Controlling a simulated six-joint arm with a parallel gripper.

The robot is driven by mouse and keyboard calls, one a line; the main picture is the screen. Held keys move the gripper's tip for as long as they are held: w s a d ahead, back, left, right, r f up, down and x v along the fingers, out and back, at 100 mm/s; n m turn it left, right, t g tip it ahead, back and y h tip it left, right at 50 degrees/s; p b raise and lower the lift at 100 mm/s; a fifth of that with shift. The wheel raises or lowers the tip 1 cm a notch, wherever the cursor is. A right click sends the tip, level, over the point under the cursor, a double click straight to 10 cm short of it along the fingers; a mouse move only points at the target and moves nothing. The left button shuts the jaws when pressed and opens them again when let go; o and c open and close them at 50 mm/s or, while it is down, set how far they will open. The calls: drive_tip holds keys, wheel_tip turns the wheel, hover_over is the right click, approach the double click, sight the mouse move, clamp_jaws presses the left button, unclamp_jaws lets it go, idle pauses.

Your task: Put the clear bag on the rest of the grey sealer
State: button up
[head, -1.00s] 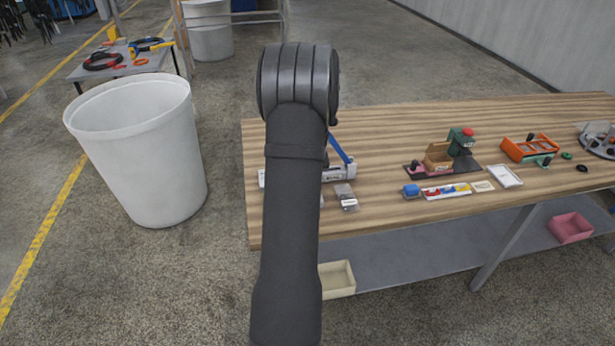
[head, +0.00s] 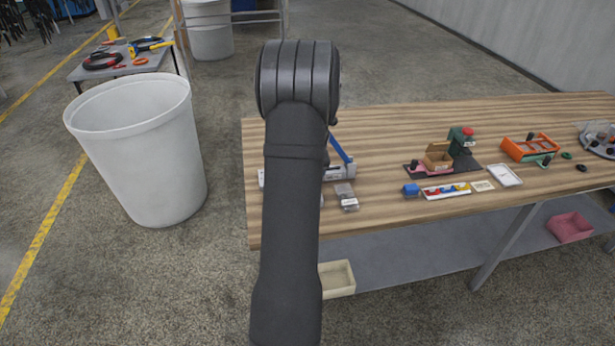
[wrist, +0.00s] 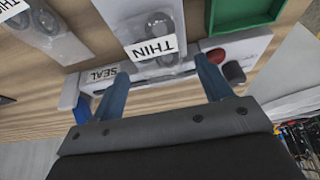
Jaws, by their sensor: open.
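The grey sealer (wrist: 245,48) lies across the middle of the wrist view, with a SEAL label, a red button and a dark knob. In the head view the sealer (head: 335,173), with its blue lever, is partly hidden behind my arm. A clear bag (wrist: 142,12) labelled THIN, with dark rings inside, overlaps the sealer in the wrist view; I cannot tell whether it rests on it. My gripper (wrist: 162,66) is open, its blue fingers apart on either side of the bag's end and over the sealer. The gripper is hidden in the head view.
Another clear bag (wrist: 50,30) lies to the left on the wooden table (head: 400,120), with a green tray (wrist: 240,10) at upper right. Further right stand a green-and-red device (head: 461,141) and an orange tray (head: 530,148). A white bin (head: 145,160) stands left of the table.

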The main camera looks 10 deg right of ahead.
drive_tip(key=v, duration=1.1)
drive_tip(key=x, duration=1.2)
drive_tip(key=shift+f, duration=0.35)
drive_tip(key=shift+w+r, duration=0.1)
drive_tip(key=shift+r, duration=1.1)
drive_tip(key=shift+f, duration=0.1)
